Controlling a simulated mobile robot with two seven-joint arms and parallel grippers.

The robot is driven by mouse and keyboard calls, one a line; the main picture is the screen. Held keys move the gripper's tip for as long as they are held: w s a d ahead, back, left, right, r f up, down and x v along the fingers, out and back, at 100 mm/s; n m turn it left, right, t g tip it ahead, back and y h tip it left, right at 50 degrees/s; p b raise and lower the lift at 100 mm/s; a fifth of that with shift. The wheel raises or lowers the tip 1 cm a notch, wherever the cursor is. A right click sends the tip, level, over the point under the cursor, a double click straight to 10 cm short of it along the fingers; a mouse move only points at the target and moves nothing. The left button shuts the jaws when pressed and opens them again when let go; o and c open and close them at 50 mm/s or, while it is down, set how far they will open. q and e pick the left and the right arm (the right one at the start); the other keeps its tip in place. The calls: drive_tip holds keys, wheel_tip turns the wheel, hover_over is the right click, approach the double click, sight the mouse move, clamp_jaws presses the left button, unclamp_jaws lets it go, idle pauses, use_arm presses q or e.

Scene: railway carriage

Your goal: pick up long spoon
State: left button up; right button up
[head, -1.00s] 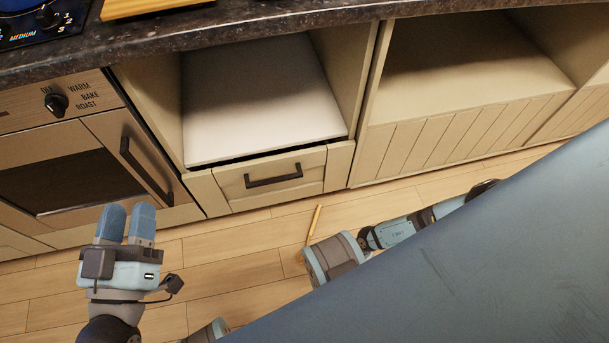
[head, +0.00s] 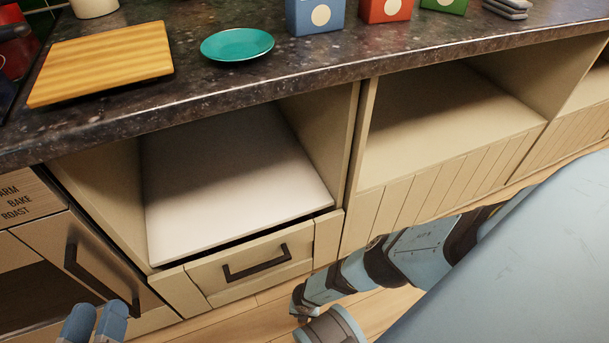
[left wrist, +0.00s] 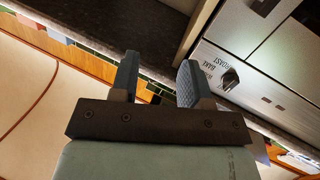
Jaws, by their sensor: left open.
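No long spoon shows in the head view or the left wrist view now. My left gripper (head: 96,318) is at the bottom left edge of the head view, in front of the oven, with only its blue fingertips showing. In the left wrist view the left gripper (left wrist: 158,70) has its two fingers apart with nothing between them.
The dark countertop (head: 215,85) holds a wooden board (head: 105,62), a teal plate (head: 237,44) and blue (head: 316,14), red (head: 386,9) and green boxes. Below are open shelves, a drawer with a dark handle (head: 256,263) and the oven, whose knob (left wrist: 229,78) shows in the wrist view.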

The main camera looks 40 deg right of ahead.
drive_tip(key=shift+f+b, duration=0.45)
drive_tip(key=shift+f, duration=0.3)
wheel_tip(320, 180, down, 3)
drive_tip(key=b, duration=0.3)
drive_tip(key=shift+f+b, duration=0.15)
drive_tip(key=shift+b, duration=0.2)
drive_tip(key=shift+f+b, duration=0.7)
use_arm(q)
drive_tip(key=w+m, duration=0.1)
drive_tip(key=a+m+t, duration=0.1)
drive_tip(key=w+m+h, duration=0.1)
drive_tip(key=m, duration=0.1)
drive_tip(key=shift+w+a+f+t, duration=0.1)
drive_tip(key=shift+w+a+t, duration=0.2)
drive_tip(key=shift+w+a, duration=0.05)
use_arm(e)
clamp_jaws()
